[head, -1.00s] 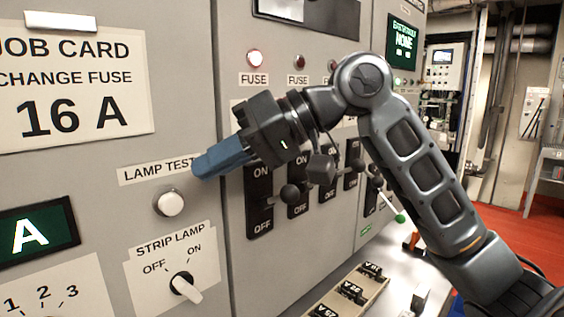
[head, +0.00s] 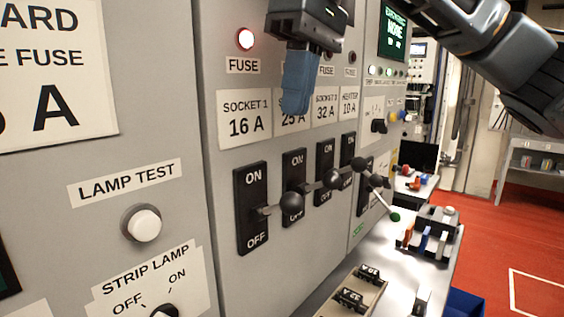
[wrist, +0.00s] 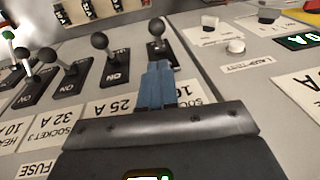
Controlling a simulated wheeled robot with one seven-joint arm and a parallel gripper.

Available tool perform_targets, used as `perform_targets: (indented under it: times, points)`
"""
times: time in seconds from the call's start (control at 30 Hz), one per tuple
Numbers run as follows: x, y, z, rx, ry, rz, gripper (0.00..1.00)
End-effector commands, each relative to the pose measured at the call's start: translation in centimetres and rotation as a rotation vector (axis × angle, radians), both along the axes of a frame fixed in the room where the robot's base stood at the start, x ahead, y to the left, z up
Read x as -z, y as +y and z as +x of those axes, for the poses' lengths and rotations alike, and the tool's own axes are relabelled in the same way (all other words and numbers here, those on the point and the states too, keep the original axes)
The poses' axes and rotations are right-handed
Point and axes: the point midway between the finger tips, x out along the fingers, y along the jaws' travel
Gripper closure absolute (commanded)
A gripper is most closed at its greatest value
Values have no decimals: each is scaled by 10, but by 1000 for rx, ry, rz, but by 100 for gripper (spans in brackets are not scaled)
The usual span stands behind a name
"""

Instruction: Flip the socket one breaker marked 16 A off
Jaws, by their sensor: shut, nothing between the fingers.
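The socket one breaker (head: 251,225) is a black plate on the grey panel, below the label "SOCKET 1 16 A" (head: 244,118). ON is at its top and OFF at its bottom. Its lever sticks outward and ends in a dark ball (head: 291,203). The breaker also shows upside down in the wrist view (wrist: 158,54), just beyond my fingertips. My gripper (head: 296,108) has blue fingers, shut and empty, pointing down in front of the labels. It is above the lever ball and apart from it. The fingers (wrist: 157,68) hide part of the 16 A label in the wrist view.
Several similar breakers stand to the right, such as the 25 A one (head: 293,160). A red fuse lamp (head: 246,39) glows above the 16 A label. A lamp test button (head: 145,225) is at left. A fuse tray (head: 338,306) lies on the bench below.

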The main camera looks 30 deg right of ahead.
Motion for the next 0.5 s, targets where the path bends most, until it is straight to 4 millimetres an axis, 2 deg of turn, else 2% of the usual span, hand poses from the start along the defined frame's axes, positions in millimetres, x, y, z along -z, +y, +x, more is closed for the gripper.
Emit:
perform_targets:
  times: [0.5]
  points:
    - [-5,-6,-4,11,17,-38,100]
